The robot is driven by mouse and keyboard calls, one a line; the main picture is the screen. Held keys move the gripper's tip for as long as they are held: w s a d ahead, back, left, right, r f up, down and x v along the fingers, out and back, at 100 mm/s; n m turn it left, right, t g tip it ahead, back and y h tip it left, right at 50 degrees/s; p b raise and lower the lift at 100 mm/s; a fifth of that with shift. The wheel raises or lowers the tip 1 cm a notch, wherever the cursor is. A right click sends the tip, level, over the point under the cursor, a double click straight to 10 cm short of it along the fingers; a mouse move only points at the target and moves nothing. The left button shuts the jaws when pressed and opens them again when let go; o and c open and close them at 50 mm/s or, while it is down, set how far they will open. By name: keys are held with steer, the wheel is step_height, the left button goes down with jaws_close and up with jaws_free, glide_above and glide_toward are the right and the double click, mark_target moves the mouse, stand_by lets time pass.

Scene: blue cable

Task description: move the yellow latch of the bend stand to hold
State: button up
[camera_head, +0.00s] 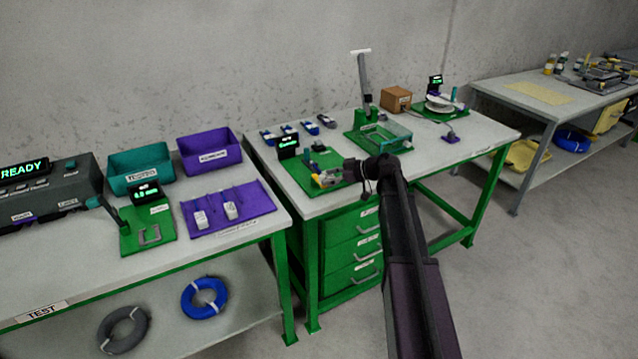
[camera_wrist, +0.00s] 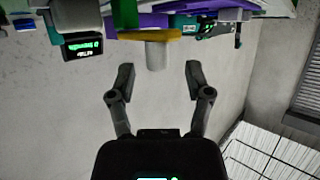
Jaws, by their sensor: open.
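The bend stand is on the middle table, on a green base plate (camera_head: 318,160) with a small lit display (camera_head: 288,147). Its yellow latch (camera_head: 328,179) is small in the head view, close to the end of my arm. In the wrist view, which looks inverted, the yellow latch (camera_wrist: 150,35) is a bar with a pale grey round knob (camera_wrist: 157,55) on it. My gripper (camera_wrist: 159,72) is open, with the knob just ahead, in line with the gap between its fingers. I see no contact. The head view does not show the fingers clearly. The latch's marked position cannot be read.
A clear green-framed box (camera_head: 385,136) with an upright lever stands right of the stand. Several small connectors (camera_head: 308,128) lie behind it. A purple mat (camera_head: 228,207) and bins (camera_head: 210,153) are on the left table. The front right of the middle table is clear.

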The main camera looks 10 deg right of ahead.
steer(key=shift+b+x, duration=0.3)
steer(key=shift+x, duration=0.95)
